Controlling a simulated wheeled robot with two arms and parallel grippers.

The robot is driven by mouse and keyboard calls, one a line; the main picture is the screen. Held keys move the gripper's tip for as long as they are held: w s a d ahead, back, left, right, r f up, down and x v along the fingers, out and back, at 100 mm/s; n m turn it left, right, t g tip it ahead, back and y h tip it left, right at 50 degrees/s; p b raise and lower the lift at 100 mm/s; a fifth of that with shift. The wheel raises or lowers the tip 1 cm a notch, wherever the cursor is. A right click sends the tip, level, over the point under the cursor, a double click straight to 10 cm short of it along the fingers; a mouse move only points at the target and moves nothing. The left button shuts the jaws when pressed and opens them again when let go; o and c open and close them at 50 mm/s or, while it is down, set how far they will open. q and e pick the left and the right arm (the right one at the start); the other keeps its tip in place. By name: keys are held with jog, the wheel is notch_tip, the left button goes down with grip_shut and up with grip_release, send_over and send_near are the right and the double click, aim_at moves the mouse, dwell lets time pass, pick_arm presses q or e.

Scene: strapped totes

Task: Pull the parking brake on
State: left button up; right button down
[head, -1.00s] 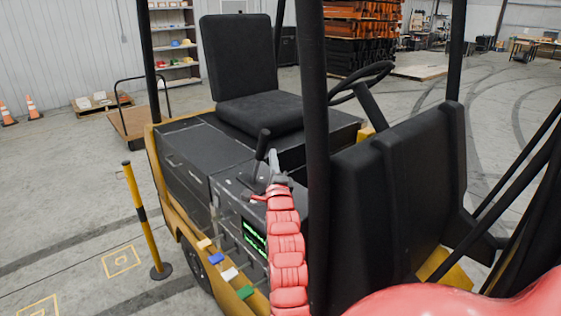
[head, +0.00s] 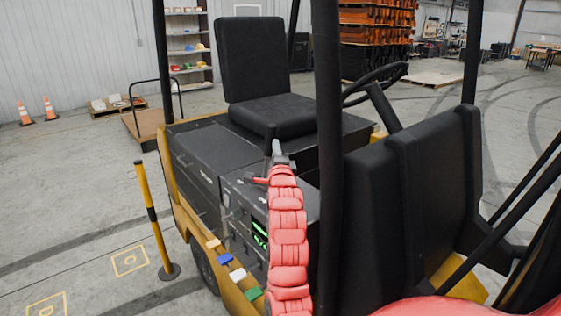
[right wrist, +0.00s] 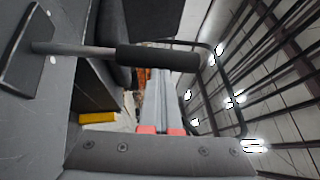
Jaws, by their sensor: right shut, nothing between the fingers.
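The parking brake lever (head: 269,138) stands beside the seat, on top of the dark side box of the truck. In the right wrist view its black grip (right wrist: 158,58) and grey shaft (right wrist: 75,49) cross the picture sideways, just beyond my fingers. My right gripper (head: 279,156) is shut and empty, right at the lever, and hides its lower part in the head view. In the right wrist view the closed fingers (right wrist: 159,85) reach up to the grip; I cannot tell whether they touch it. My left gripper is not in view.
The seat (head: 257,80) is behind the lever. A black roof post (head: 328,150) and the front cowl (head: 415,190) stand close to the right of my arm. The steering wheel (head: 375,82) is beyond the post. A yellow-black bollard (head: 152,215) stands at left on open floor.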

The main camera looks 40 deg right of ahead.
jog(key=w+r+n+g+y+b, duration=0.1)
jog(key=w+g+b, duration=0.1)
jog(key=w, duration=0.3)
jog(key=w+d+r+n+g+y+b, duration=0.1)
jog(key=w+n+g+y+b, duration=0.1)
jog(key=w, duration=0.3)
jog(key=shift+w+g, duration=0.3)
jog(key=shift+g, duration=0.1)
jog(key=shift+f, duration=0.15)
jog(key=s+b, duration=0.1)
jog(key=s+r+b, duration=0.1)
jog(key=s, duration=0.1)
jog(key=s+r+b, duration=0.1)
jog(key=s, duration=0.1)
jog(key=shift+s+a, duration=0.15)
jog(key=b+v, duration=0.2)
jog(key=v, duration=0.6)
jog(key=shift+b, duration=0.3)
